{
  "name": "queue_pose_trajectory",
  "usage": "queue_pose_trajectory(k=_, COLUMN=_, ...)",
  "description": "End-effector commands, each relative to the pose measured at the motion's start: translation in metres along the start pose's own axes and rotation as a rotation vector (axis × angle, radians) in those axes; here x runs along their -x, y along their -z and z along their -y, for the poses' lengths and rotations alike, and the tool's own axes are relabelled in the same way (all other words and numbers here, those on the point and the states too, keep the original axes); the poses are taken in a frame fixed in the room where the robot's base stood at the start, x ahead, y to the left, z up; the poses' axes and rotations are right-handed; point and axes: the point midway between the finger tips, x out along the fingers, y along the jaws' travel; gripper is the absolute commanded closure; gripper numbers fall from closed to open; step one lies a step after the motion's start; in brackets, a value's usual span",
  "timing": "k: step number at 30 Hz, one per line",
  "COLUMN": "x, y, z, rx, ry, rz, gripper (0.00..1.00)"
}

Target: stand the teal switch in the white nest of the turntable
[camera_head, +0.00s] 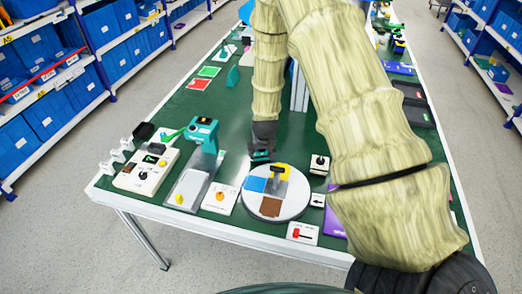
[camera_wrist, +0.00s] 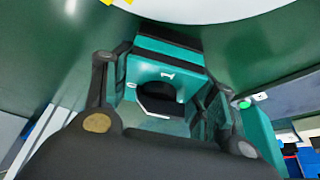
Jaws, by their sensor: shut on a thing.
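My gripper (camera_head: 263,146) is shut on the teal switch (camera_wrist: 168,72), which shows between the two fingers in the wrist view with a black knob and a white mark. In the head view only a little of the switch shows below the gripper. I cannot clearly make out the white nest.
A teal machine (camera_head: 203,135) on a grey base stands left of the turntable, beside a white control box (camera_head: 146,170). A plate with an orange knob (camera_head: 220,197) and a black-knobbed box (camera_head: 319,164) flank the disc.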

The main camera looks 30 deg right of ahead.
Motion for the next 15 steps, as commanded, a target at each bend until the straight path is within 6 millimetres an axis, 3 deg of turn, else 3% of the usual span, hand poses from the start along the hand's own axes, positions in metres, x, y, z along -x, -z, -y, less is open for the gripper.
queue_pose_trajectory(k=12, x=-0.0046, y=-0.0018, z=-0.0004, rx=-0.001, ry=0.0, rz=-0.001, gripper=0.71)
queue_pose_trajectory(k=13, x=-0.0038, y=-0.0015, z=-0.0004, rx=-0.001, ry=0.0, rz=0.0, gripper=0.38)
queue_pose_trajectory(k=15, x=-0.0037, y=-0.0014, z=-0.0003, rx=-0.001, ry=0.0, rz=0.0, gripper=0.25)
